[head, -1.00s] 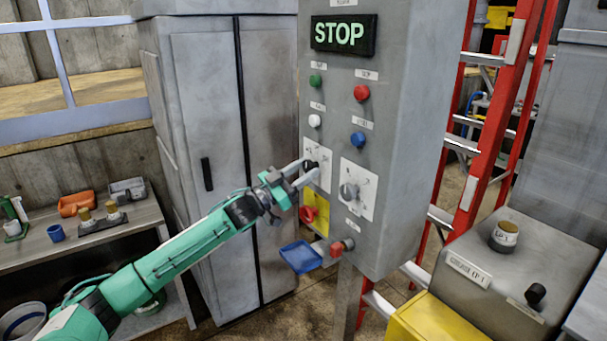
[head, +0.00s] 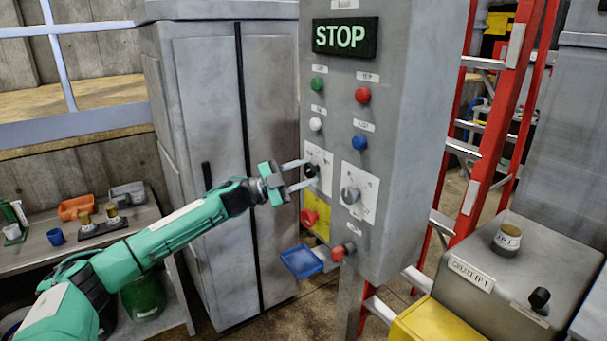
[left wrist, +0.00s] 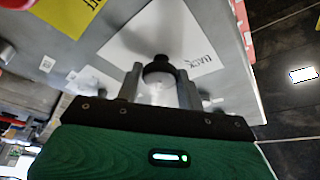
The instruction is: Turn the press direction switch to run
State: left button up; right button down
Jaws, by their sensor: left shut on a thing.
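A grey control box bears a black knob (head: 312,170) on a white plate (head: 322,158), upper left of a second white plate with a grey knob (head: 350,195). My left gripper (head: 308,172) has its fingers on either side of the black knob and is shut on it. In the left wrist view the black knob (left wrist: 158,69) sits between the two fingertips (left wrist: 160,82). The knob's pointing direction is hard to tell. My right gripper is not in view.
A lit sign (head: 345,36) reads STOP. Below the knobs are a red knob on a yellow plate (head: 316,222) and a blue tray (head: 301,261). A grey cabinet (head: 205,130) stands left, a red ladder (head: 490,150) right.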

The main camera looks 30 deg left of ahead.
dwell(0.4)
pick_arm(q)
jog(key=o, duration=1)
jog(key=shift+s+a+f+b, duration=0.3)
jog(key=shift+s+a+b, duration=0.05)
jog(key=b+v, duration=0.5)
jog(key=v, duration=0.7)
jog(key=shift+s+a+r, duration=0.1)
jog(key=shift+s+a, duration=0.1)
jog(key=shift+s, duration=0.1)
